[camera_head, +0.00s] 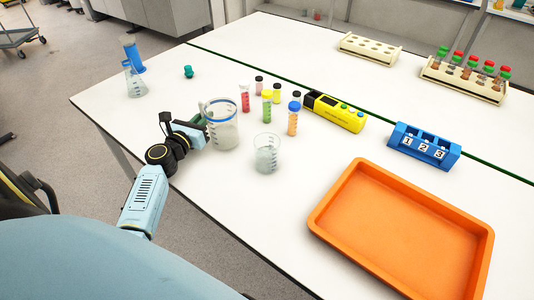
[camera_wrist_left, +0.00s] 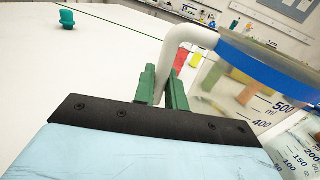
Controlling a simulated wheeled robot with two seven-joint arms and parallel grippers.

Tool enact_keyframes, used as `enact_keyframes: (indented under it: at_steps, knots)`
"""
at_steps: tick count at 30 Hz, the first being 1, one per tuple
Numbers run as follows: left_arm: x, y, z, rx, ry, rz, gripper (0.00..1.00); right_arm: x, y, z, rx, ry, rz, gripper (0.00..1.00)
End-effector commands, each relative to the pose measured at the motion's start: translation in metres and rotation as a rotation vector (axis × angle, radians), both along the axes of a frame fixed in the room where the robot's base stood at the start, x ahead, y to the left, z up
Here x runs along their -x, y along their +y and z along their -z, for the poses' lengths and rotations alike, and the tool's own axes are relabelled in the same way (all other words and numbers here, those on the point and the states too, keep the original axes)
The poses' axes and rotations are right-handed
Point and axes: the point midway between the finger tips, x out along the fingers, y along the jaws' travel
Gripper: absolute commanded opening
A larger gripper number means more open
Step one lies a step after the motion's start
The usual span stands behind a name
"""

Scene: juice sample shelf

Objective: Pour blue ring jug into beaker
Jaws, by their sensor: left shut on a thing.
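The blue ring jug (camera_head: 221,127) is a clear jug with a blue band round its rim, upright on the white table in the head view. It also shows large at the right of the left wrist view (camera_wrist_left: 265,85), with its pale handle (camera_wrist_left: 188,50). My left gripper (camera_head: 203,125) is shut on the jug's handle, and its green fingers (camera_wrist_left: 162,90) show around it in the wrist view. The clear beaker (camera_head: 266,156) stands upright to the right of and nearer than the jug, apart from it. My right gripper is not in view.
Small colour-capped tubes (camera_head: 267,105) and a yellow device (camera_head: 336,111) stand behind the beaker. An orange tray (camera_head: 334,190) lies at front right, near a blue numbered holder (camera_head: 424,146). A flask (camera_head: 134,82) and teal stopper (camera_head: 188,71) stand at back left.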

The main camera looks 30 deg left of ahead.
Motion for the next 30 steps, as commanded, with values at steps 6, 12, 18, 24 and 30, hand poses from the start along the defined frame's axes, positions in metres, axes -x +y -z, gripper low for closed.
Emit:
enact_keyframes:
  at_steps: [6, 12, 18, 24, 30]
  knots:
    - [0.0, 0.004, -0.003, -0.005, 0.0, 0.0, 0.0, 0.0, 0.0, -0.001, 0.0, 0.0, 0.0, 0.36]
    - [-0.001, 0.021, -0.018, -0.007, -0.001, -0.002, 0.0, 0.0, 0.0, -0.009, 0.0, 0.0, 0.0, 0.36]
    - [-0.001, 0.038, -0.03, -0.008, 0.0, 0.0, 0.0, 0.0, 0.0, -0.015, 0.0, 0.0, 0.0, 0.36]
    - [-0.001, 0.04, -0.03, -0.007, 0.0, 0.0, 0.0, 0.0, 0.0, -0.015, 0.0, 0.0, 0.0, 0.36]
    - [-0.001, 0.04, -0.03, -0.007, 0.0, 0.0, 0.0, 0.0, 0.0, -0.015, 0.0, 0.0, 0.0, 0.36]
